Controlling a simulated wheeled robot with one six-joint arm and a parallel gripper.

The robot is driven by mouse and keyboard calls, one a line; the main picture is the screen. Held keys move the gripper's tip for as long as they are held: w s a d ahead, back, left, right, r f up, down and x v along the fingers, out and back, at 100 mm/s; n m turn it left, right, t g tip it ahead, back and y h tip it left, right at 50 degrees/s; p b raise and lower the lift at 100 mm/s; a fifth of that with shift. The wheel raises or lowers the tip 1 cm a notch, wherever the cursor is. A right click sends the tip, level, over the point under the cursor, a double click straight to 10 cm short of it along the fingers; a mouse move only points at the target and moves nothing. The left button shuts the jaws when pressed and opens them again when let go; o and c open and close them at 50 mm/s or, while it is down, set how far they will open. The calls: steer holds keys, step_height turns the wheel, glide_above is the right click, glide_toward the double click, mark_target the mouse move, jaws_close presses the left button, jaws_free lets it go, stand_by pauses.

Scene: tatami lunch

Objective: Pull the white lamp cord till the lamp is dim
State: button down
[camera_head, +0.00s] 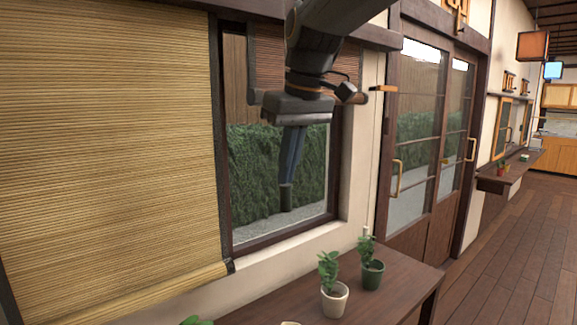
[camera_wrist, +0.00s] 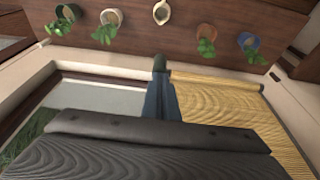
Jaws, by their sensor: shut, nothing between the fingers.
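My gripper (camera_head: 286,208) points down in front of the window in the head view, with its fingers shut and empty. The wrist view shows the shut fingertips (camera_wrist: 161,62) above the scene, apart from the pots. A thin pale cord (camera_head: 371,165) hangs to the right of the window, with a small white end (camera_head: 366,230) just above a dark green pot. I cannot tell for sure whether it is the lamp cord. The gripper is to the left of it and not touching it. I cannot make out the lamp that belongs to it.
A lowered bamboo blind (camera_head: 110,150) covers the left window. A wooden counter (camera_head: 400,290) below bears a white plant pot (camera_head: 335,302) and a green plant pot (camera_head: 371,277). The wrist view shows several pots along the counter. Sliding doors (camera_head: 420,140) stand to the right.

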mark_target(288, 188)
step_height(288, 188, down, 4)
steer(key=shift+f+b, duration=0.1)
steer(key=shift+b, duration=0.9)
steer(key=shift+f, duration=0.1)
steer(key=shift+s, duration=0.1)
steer(key=shift+r+p, duration=0.6)
steer(key=shift+p, duration=0.05)
step_height(288, 188, up, 4)
steer(key=p, duration=0.3)
steer(key=shift+f, duration=0.25)
steer(key=b+v, duration=0.2)
steer(key=v, duration=0.8)
